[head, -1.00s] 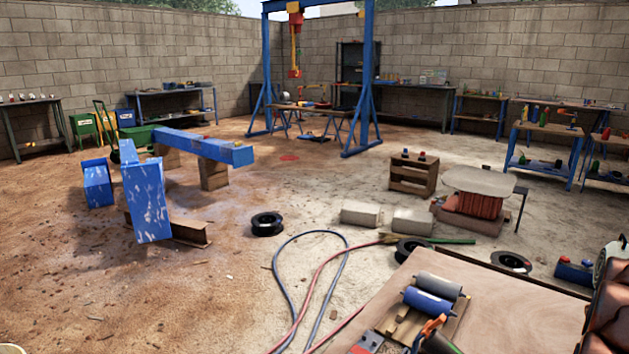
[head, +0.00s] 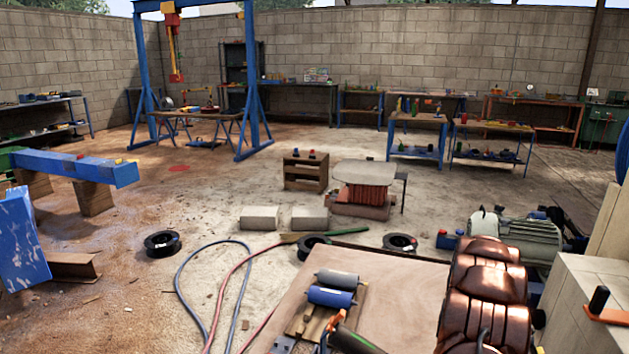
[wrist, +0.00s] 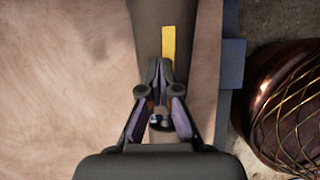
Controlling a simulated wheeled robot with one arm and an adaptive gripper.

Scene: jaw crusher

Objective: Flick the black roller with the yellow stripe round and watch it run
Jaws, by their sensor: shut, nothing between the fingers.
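In the wrist view, the black roller (wrist: 148,30) runs from the top edge down beneath my gripper. Its short yellow stripe (wrist: 168,42) lies just beyond my fingertips, slightly to the right. My gripper (wrist: 160,70) is shut and empty, with its tips in front of the roller. I cannot tell whether they touch it. My gripper does not show clearly in the head view, and I cannot make out the yellow stripe there.
A tan bench top (head: 408,290) carries a grey roller (head: 338,279) and a blue roller (head: 330,297). A ribbed copper-coloured part (head: 488,290) stands close at right. It also appears rounded in the wrist view (wrist: 268,90). Hoses (head: 215,285) lie on the floor at left.

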